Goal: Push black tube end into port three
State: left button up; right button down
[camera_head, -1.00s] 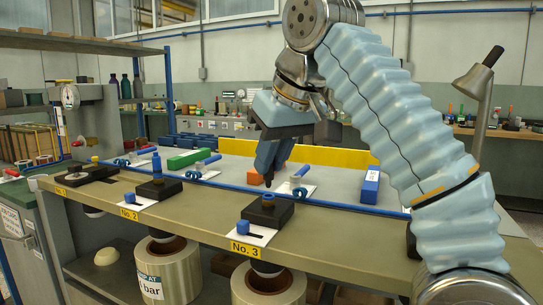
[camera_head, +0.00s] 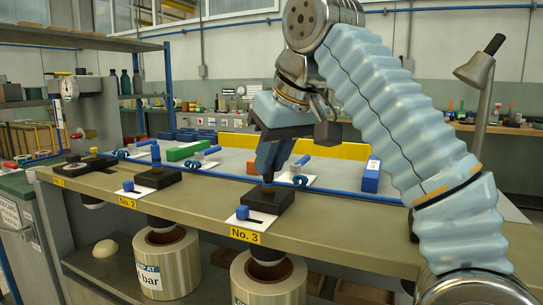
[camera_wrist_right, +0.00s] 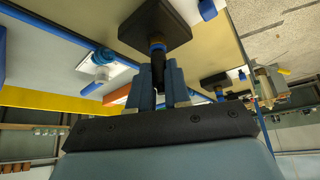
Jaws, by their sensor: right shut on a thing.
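My right gripper (camera_head: 268,172) is shut on the black tube end (camera_wrist_right: 158,72), directly above port three. The tube end is short and dark, upright between the blue-grey fingers. In the wrist view its far end meets the blue ring (camera_wrist_right: 157,45) of the port; I cannot tell how deep it sits. Port three is a black block (camera_head: 285,203) on the bench behind the yellow "No. 3" label (camera_head: 245,235). It fills the top of the wrist view (camera_wrist_right: 153,18). The gripper hides part of the port's top in the head view. My left gripper is not in view.
Port two's black block (camera_head: 156,180), with a blue-topped fitting, stands to the left. A blue block (camera_head: 371,178) and a green block (camera_head: 184,151) lie on the light table behind. A blue rail (camera_head: 330,191) runs behind the ports. A lamp (camera_head: 482,75) stands at right.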

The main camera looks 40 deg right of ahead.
jog(key=shift+f, duration=0.2)
dwell(0.7)
jog(key=c, duration=1)
grip_release()
jog(key=p+v, duration=0.4)
jog(key=v, duration=0.3)
jog(key=shift+r, duration=0.2)
jog(key=shift+s, duration=0.1)
